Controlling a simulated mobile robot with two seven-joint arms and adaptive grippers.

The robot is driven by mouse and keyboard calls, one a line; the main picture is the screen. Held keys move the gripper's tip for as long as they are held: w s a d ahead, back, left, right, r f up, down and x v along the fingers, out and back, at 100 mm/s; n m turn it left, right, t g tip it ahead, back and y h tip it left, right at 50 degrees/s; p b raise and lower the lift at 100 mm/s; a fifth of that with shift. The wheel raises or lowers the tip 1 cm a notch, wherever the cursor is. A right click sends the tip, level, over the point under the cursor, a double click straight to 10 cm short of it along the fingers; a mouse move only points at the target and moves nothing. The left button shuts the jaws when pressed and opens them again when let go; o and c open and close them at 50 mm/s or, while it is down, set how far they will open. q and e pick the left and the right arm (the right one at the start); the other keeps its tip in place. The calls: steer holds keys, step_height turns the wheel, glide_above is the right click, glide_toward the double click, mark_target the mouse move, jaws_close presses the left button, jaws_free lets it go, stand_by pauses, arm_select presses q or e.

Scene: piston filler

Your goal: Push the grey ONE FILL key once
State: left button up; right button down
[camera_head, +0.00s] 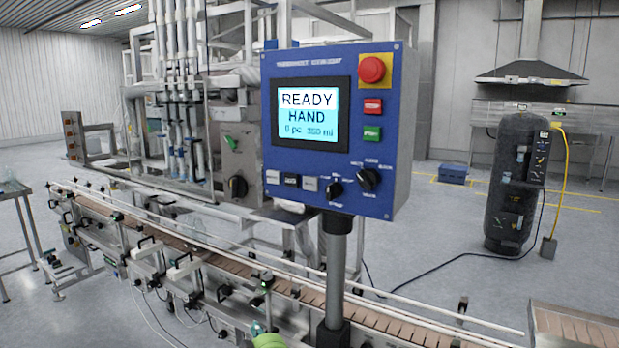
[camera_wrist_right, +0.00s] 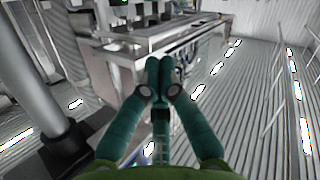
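The blue control panel (camera_head: 333,130) stands on a grey post and faces me. Its lower left has a row of three small keys: a pale one (camera_head: 272,177), a black one (camera_head: 291,180) and a grey one (camera_head: 310,184). Their labels are too small to read, so I cannot tell for sure which is ONE FILL. The screen (camera_head: 308,113) reads READY, HAND, 0 pc. A green part of my right gripper (camera_head: 268,341) shows at the bottom edge, well below the panel. In the right wrist view the teal fingers (camera_wrist_right: 159,68) touch at the tips, shut and empty. My left gripper is out of view.
The panel also carries a red mushroom button (camera_head: 373,69), a red key (camera_head: 373,106), a green key (camera_head: 372,134) and two black rotary knobs (camera_head: 369,179). The panel post (camera_head: 336,270) and the conveyor (camera_head: 390,322) lie below. Space before the keys is clear.

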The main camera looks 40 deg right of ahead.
mark_target(304, 189)
steer(key=s+d+r+m+t+h+p, duration=0.1)
steer(key=d+r+t+h+p, duration=0.1)
steer(key=r, duration=1.4)
steer(key=s+d+r+m+t+h+p, duration=0.1)
steer(key=s+d+r+t+h+p, duration=0.1)
steer(key=r, duration=1.4)
steer(key=shift+s+d+r+m+h, duration=0.3)
steer(key=shift+d+r+h, duration=0.1)
steer(key=shift+d+h, duration=0.15)
steer(key=shift+w, duration=0.1)
steer(key=shift+w+d, duration=0.55)
steer(key=shift+d, duration=0.8)
steer(key=shift+w+d, duration=0.55)
steer(key=shift+d, duration=0.85)
steer(key=shift+w+d, duration=0.55)
steer(key=shift+d, duration=0.8)
steer(key=shift+d, duration=0.1)
steer(key=shift+w+d, duration=0.2)
steer(key=shift+d, duration=0.1)
